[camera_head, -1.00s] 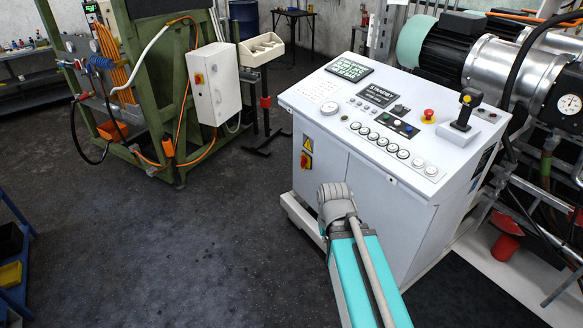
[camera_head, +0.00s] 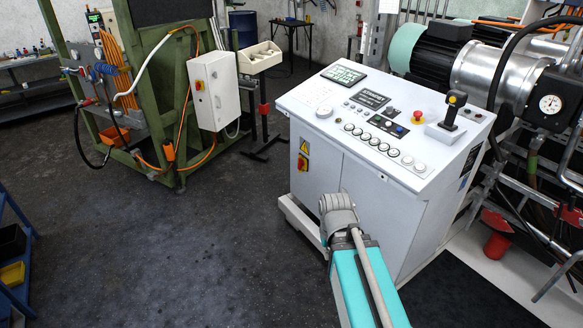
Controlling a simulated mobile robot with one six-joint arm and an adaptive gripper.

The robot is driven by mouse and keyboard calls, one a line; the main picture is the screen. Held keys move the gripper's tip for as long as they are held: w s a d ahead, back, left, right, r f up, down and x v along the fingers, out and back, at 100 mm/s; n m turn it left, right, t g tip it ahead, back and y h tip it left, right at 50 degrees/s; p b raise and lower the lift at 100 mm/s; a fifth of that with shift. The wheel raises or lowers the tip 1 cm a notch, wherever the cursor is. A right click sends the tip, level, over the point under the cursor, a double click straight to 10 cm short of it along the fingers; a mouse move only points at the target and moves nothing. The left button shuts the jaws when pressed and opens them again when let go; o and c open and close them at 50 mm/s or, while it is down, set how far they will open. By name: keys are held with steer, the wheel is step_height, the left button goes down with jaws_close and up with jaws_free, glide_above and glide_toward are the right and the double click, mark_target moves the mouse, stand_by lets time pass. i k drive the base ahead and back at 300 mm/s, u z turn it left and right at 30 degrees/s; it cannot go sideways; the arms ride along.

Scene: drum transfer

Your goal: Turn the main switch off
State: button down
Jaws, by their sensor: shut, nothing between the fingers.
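A similar red and yellow switch (camera_head: 198,85) is on the white wall box (camera_head: 218,100) on the green frame. The frames do not label either as the main switch. The handle angle of each is too small to tell. My arm's grey joint and teal link (camera_head: 360,285) show in front of the console. My gripper is not visible.
The console top carries a red emergency button (camera_head: 416,117), a joystick (camera_head: 452,110), a screen and several round buttons. The green frame (camera_head: 150,100) with hoses stands at the left. A motor and pump (camera_head: 480,65) stand behind right. Dark floor (camera_head: 190,250) is clear at front left.

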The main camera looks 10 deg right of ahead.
mark_target(300, 163)
steer(key=z, duration=0.1)
steer(key=i, duration=0.95)
steer(key=u, duration=0.1)
steer(key=k, duration=0.7)
steer(key=u, duration=0.25)
steer(key=i, duration=1.15)
steer(key=u, duration=0.25)
